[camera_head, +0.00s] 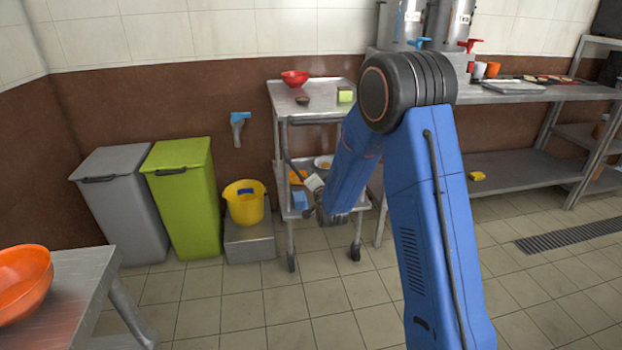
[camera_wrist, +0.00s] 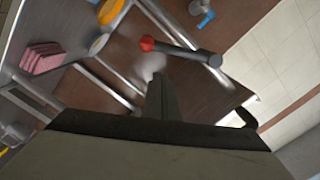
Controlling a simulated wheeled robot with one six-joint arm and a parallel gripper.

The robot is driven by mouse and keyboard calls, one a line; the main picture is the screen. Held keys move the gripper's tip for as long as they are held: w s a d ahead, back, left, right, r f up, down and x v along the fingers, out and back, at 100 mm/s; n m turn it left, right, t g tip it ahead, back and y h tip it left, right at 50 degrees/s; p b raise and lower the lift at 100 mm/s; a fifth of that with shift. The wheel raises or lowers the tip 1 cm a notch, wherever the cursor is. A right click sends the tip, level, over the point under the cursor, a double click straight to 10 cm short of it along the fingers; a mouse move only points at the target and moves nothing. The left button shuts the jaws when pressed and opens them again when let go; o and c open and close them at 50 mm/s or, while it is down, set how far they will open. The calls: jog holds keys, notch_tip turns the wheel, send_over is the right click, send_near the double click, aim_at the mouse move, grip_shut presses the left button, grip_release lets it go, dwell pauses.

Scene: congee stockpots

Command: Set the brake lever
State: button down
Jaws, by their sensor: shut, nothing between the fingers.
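In the wrist view a short grey lever with a red ball knob (camera_wrist: 147,44) sticks out beside a metal post; it looks like the brake lever. My gripper (camera_wrist: 158,80) is in the lower middle of that view, its dark fingers together and empty. The fingertips appear just below the knob in the picture, with a gap; depth is hard to judge. In the head view my blue arm reaches down in front of the metal trolley (camera_head: 318,97).
A yellow bucket (camera_head: 245,203) on a metal box, a green bin (camera_head: 187,200) and a grey bin (camera_head: 125,210) stand left of the trolley. A steel counter (camera_head: 510,95) is at the right. Open tiled floor lies in front. A pink sponge (camera_wrist: 43,58) shows in the wrist view.

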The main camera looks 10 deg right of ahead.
jog(key=s+d, duration=0.1)
jog(key=s, duration=0.9)
jog(key=shift+d+r, duration=0.2)
jog(key=shift+r, duration=0.2)
jog(key=shift+s+r, duration=0.1)
jog(key=s+d+r+n+g, duration=0.2)
jog(key=s+r+n+g, duration=0.15)
jog(key=s, duration=0.35)
jog(key=s+d+r+n+g, duration=0.2)
jog(key=s+r, duration=0.2)
jog(key=s, duration=0.4)
jog(key=s+d+r+n+g, duration=0.1)
jog(key=s+d+n+g, duration=0.1)
jog(key=s, duration=1.4)
jog(key=s+d+r+n+g, duration=0.1)
jog(key=s+g, duration=0.4)
jog(key=s, duration=1.1)
jog(key=shift+s+d+n+h, duration=0.35)
jog(key=shift+d+n, duration=0.2)
jog(key=shift+n, duration=0.5)
